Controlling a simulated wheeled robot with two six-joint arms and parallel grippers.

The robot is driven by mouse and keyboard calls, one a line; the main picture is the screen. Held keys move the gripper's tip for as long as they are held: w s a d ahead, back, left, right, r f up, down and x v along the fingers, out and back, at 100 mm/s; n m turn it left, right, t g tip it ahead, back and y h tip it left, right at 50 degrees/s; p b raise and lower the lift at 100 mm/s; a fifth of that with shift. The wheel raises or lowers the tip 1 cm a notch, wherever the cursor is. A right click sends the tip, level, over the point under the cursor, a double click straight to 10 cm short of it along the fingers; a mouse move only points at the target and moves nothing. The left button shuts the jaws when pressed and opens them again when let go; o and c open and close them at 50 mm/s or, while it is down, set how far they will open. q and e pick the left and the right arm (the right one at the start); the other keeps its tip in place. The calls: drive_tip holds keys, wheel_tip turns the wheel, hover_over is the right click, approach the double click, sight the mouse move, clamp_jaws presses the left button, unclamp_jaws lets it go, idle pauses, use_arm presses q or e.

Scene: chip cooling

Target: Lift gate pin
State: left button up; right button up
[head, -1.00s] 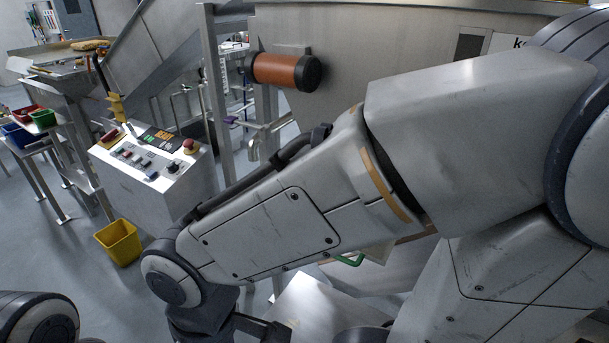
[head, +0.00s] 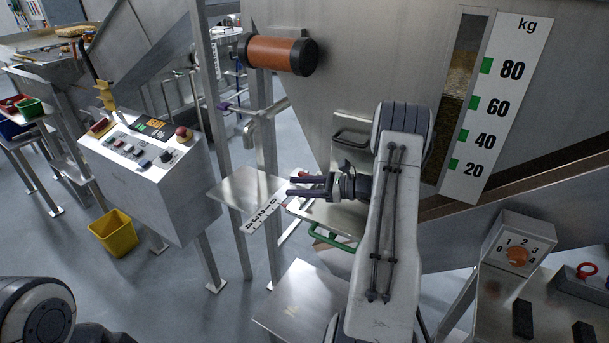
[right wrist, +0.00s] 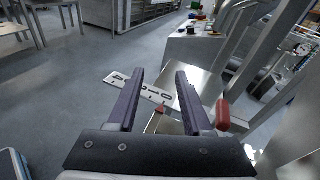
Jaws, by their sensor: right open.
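My right gripper (head: 289,187) is open and empty, fingers pointing left, over the small steel shelf with the numbered scale plate (head: 265,211). It also shows in the right wrist view (right wrist: 158,84), the scale plate (right wrist: 140,87) beyond its fingertips. In that view a red knob (right wrist: 222,115) stands just right of the right finger, and a smaller red piece shows low between the fingers. I cannot tell which, if either, is the gate pin. A green handle (head: 331,238) is below the gripper. A red ring-topped piece (head: 586,270) sits on the right panel. My left gripper is out of view.
A steel hopper with a kg scale (head: 496,108) fills the back right. A dial box (head: 518,247) stands at right. An orange-brown cylinder (head: 281,54) projects above the shelf. A control console (head: 150,160) and yellow bin (head: 114,233) are at left, with open floor around them.

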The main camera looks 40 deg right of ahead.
sight(306, 173)
drive_tip(key=s+d+m+t+h, duration=0.1)
drive_tip(key=d, duration=0.2)
drive_tip(key=s+d+f+m+t+h, duration=0.1)
drive_tip(key=d+m, duration=0.1)
drive_tip(key=d, duration=0.2)
drive_tip(key=s+d+f+m+t+h, duration=0.1)
drive_tip(key=d+t, duration=0.1)
drive_tip(key=d, duration=0.1)
drive_tip(key=shift+s+d+f+m+h, duration=0.2)
drive_tip(key=shift+d+m+h, duration=0.1)
drive_tip(key=shift+d+h, duration=0.1)
drive_tip(key=shift+w+d, duration=0.1)
drive_tip(key=p+x, duration=0.2)
drive_tip(key=x, duration=0.8)
drive_tip(key=shift+p, duration=0.35)
clamp_jaws()
